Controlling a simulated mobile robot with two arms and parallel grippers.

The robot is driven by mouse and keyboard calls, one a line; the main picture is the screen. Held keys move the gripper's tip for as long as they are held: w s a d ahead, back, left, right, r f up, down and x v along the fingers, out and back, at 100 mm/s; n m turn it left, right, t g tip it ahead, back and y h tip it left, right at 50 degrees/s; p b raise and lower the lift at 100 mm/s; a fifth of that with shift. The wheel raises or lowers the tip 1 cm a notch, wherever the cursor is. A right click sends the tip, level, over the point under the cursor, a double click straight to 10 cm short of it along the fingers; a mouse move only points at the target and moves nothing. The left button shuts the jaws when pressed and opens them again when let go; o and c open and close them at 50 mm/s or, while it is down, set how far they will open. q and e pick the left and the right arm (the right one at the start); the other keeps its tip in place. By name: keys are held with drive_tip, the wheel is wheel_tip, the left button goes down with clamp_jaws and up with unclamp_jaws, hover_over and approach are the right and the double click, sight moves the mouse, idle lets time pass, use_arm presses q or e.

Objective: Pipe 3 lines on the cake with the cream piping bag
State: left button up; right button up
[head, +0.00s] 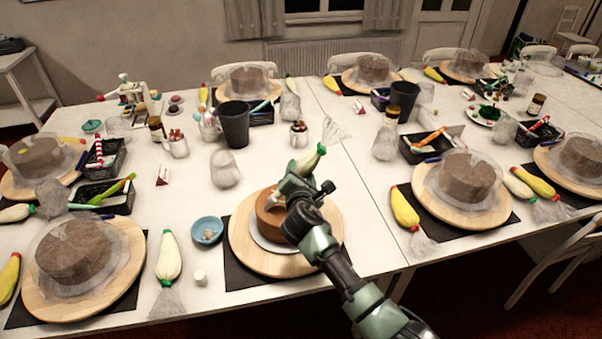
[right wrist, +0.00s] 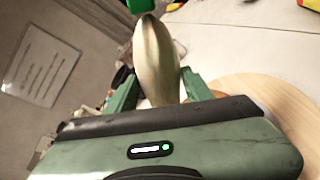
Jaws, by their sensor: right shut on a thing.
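The brown cake (head: 270,214) sits uncovered on a round wooden turntable (head: 243,243) at front centre. My right gripper (head: 303,178) is above the cake and shut on the cream piping bag (head: 307,162). The bag is tilted, with its green collar and clear tail up to the right. Its lower end is hidden by my gripper, so I cannot tell whether it touches the cake. In the right wrist view the bag's pale body (right wrist: 157,65) stands between the two green fingers (right wrist: 160,92). My arm hides the cake's right side; no cream line shows on the visible part. My left gripper is out of view.
Another cream bag (head: 168,257) lies farther left. Covered cakes on boards stand left (head: 75,250) and right (head: 461,178). A black cup (head: 234,124) stands behind.

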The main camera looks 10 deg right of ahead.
drive_tip(key=shift+r, duration=0.1)
drive_tip(key=shift+s+d+p, duration=0.25)
drive_tip(key=shift+d+p, duration=0.2)
drive_tip(key=shift+d, duration=0.1)
drive_tip(key=shift+s+d+p, duration=0.2)
drive_tip(key=shift+d+p, duration=0.2)
drive_tip(key=shift+d, duration=0.15)
drive_tip(key=shift+s+d+p, duration=0.3)
drive_tip(key=shift+d+p, duration=0.1)
drive_tip(key=shift+d, duration=0.25)
drive_tip(key=shift+s+d+p, duration=0.25)
drive_tip(key=shift+d+p, duration=0.1)
drive_tip(key=shift+d, duration=0.25)
drive_tip(key=shift+s+d+p, duration=0.35)
drive_tip(key=shift+d+p, duration=0.05)
drive_tip(key=shift+d, duration=0.4)
drive_tip(key=shift+s+d+p, duration=0.3)
drive_tip(key=shift+d+p, duration=0.05)
drive_tip(key=shift+d, duration=0.5)
drive_tip(key=shift+s+d+p, duration=0.35)
drive_tip(key=shift+d+p, duration=0.05)
drive_tip(key=shift+d, duration=0.4)
drive_tip(key=o, duration=0.6)
drive_tip(key=shift+c, duration=0.2)
